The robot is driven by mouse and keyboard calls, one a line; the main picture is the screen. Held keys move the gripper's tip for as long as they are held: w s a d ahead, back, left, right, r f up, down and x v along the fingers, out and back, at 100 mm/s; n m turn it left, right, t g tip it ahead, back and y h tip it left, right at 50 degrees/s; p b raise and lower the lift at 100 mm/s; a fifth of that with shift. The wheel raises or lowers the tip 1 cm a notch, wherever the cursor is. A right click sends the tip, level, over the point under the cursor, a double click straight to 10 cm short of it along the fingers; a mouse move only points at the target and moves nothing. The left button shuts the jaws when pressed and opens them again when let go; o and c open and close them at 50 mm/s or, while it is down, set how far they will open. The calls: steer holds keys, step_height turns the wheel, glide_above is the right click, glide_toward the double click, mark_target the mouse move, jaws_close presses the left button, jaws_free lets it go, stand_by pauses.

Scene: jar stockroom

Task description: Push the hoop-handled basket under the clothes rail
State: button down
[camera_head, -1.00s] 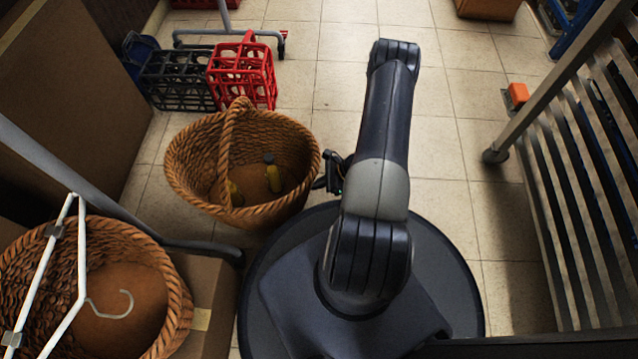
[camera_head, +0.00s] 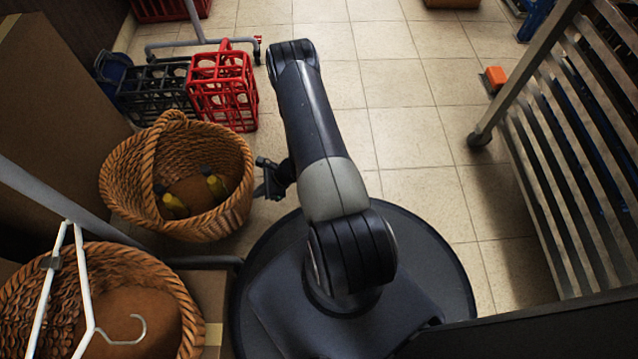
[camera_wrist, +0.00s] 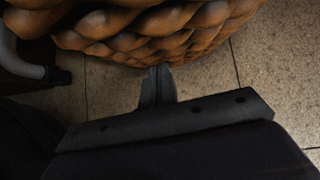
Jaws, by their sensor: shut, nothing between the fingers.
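The hoop-handled basket (camera_head: 225,212) is woven brown wicker with a braided hoop (camera_head: 150,165) over it. It stands upright on the floor, left of my base, with two yellow-and-dark items inside. My gripper (camera_head: 263,178) is shut and empty, low beside the basket's right wall. In the wrist view the fingertips (camera_wrist: 157,75) are at the lower weave of the basket (camera_wrist: 150,38); I cannot tell whether they touch. A grey tube frame, seemingly the clothes rail, shows as a near upright (camera_head: 62,198) with a foot (camera_head: 205,262) and a far foot (camera_head: 205,43). Its top is out of view.
A red crate (camera_head: 222,90) and a black crate (camera_head: 155,92) stand behind the basket. A second basket (camera_head: 165,285) and a white hanger (camera_head: 88,290) are at lower left. A large brown box (camera_head: 50,100) flanks the left. A slatted rack (camera_head: 545,140) stands right; the middle floor is clear.

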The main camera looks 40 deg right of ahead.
steer(key=w+a, duration=0.1)
steer(key=a, duration=0.2)
steer(key=w+a, duration=0.1)
steer(key=shift+w+a, duration=0.25)
steer(key=shift+w, duration=0.05)
steer(key=s+d+f+p+v, duration=0.1)
steer(key=p+v, duration=0.3)
steer(key=v, duration=0.9)
steer(key=shift+d+f, duration=0.35)
steer(key=shift+f, duration=0.2)
steer(key=b+x, duration=0.1)
steer(key=x, duration=0.3)
steer(key=a+r+b+x, duration=0.1)
steer(key=x, duration=0.3)
steer(key=w+r+b+x, duration=0.1)
steer(key=b+x, duration=0.1)
steer(key=x, duration=0.2)
steer(key=shift+w+a+f, duration=0.1)
steer(key=shift+a+f, duration=0.2)
steer(key=shift+a, duration=0.25)
steer(key=shift+d, duration=0.2)
